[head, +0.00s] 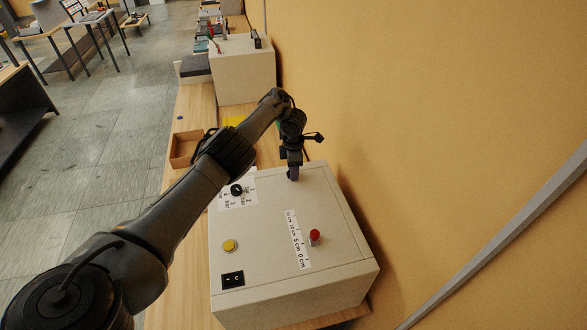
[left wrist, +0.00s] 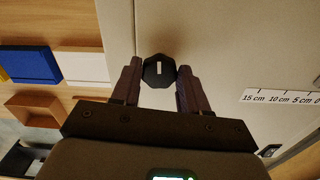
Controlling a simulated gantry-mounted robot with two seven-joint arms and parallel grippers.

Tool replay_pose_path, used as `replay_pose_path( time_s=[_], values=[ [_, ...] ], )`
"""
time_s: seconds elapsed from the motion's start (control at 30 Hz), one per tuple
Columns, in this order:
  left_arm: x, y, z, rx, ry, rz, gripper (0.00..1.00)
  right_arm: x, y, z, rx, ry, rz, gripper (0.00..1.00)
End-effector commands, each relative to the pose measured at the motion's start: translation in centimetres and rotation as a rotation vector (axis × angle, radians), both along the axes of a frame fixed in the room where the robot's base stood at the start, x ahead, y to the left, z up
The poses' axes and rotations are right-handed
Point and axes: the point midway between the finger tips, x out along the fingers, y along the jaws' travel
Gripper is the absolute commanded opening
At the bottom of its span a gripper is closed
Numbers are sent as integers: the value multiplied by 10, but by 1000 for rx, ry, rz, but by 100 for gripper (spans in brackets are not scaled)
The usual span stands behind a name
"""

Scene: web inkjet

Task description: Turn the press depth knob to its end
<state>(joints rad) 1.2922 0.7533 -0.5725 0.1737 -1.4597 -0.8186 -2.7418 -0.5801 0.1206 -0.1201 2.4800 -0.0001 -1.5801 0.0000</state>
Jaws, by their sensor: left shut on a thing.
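A black eight-sided knob (left wrist: 158,71) with a white pointer mark sits on the pale control box (head: 270,215). In the left wrist view it lies between the two fingers of my left gripper (left wrist: 159,78), which is shut on it. The white mark runs up and down in that view. In the head view my left gripper (head: 292,174) points down at the far part of the box top and hides this knob. A scale strip (head: 298,240) marked from 15 cm to 0 cm runs along the top, with a red knob (head: 315,236) beside it. My right gripper is not in view.
Another black knob (head: 237,189) with a printed dial, a yellow button (head: 230,246) and a black switch (head: 233,279) are on the box top. A brown tray (head: 186,148) lies on the bench behind. An orange wall (head: 420,120) rises on the right.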

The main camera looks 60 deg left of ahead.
Motion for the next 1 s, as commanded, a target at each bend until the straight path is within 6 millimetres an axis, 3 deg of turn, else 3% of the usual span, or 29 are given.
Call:
replay_pose_path(
  time_s=[0.73, 0.77, 0.9, 1.0],
  values=[
    [0, -1, 0, 0, 0, -94, 14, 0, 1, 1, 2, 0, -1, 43],
    [0, -1, 0, 0, 0, -94, 47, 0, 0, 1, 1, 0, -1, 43],
    [0, -1, 0, 0, 0, -93, 68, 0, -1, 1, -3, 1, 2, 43],
    [0, 0, 0, 0, 0, -93, 70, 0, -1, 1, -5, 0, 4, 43]
  ],
)
